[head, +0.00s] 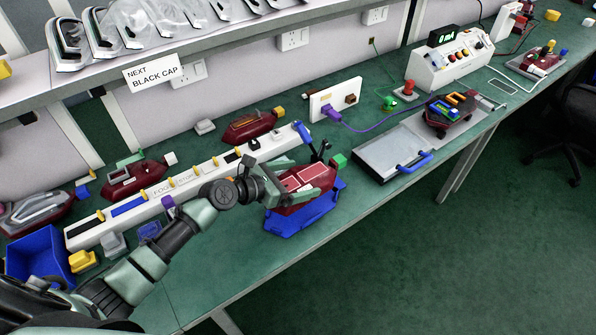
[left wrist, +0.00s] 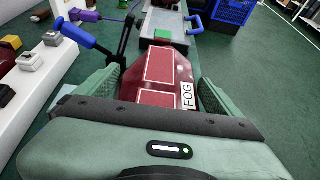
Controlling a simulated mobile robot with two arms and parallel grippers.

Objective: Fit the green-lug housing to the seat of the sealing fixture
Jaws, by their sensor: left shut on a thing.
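A dark red housing (head: 302,178) with a green lug (head: 339,160) is between the jaws of my left gripper (head: 305,183), which is shut on it. In the left wrist view the housing (left wrist: 158,75) carries white outlines and a FOG label, and its green lug (left wrist: 163,33) points away from me. The housing is over a blue cradle (head: 300,215); I cannot tell whether they touch. A black post with a blue-handled lever (head: 303,133) stands beside the cradle, also seen in the left wrist view (left wrist: 75,33). My right gripper is out of view.
Other red housings, one with a yellow lug (head: 250,126) and one with a white lug (head: 133,178), lie behind a long white rail (head: 165,195). A grey plate with a blue handle (head: 392,158) lies to the right. A blue bin (head: 40,257) is at left.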

